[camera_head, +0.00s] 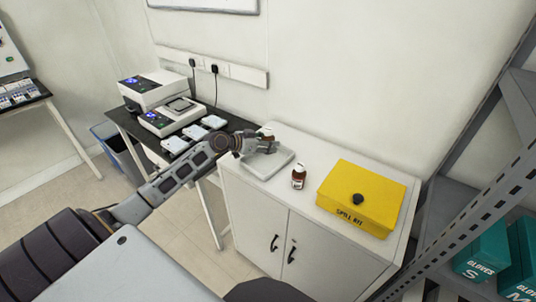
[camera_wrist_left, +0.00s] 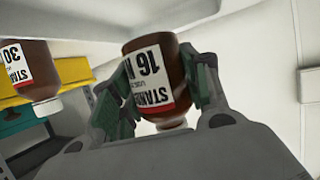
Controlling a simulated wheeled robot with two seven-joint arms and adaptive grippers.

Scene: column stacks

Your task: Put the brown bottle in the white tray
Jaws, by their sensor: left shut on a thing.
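My left gripper (camera_head: 270,144) is over the white tray (camera_head: 284,165) on the cabinet top. It is shut on a brown bottle (camera_wrist_left: 150,75) with a white label, which fills the middle of the left wrist view between the two fingers. In the head view the gripper mostly hides this bottle. A second brown bottle (camera_head: 299,178) with a white cap stands on the cabinet just right of the tray; it also shows at the left of the wrist view (camera_wrist_left: 32,70). I cannot tell whether the held bottle touches the tray. My right gripper is not in view.
A yellow spill kit box (camera_head: 362,197) sits on the cabinet (camera_head: 257,217) right of the second bottle. A dark bench (camera_head: 128,122) with white instruments is at the left. A metal shelf with teal glove boxes (camera_head: 484,250) stands at the right.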

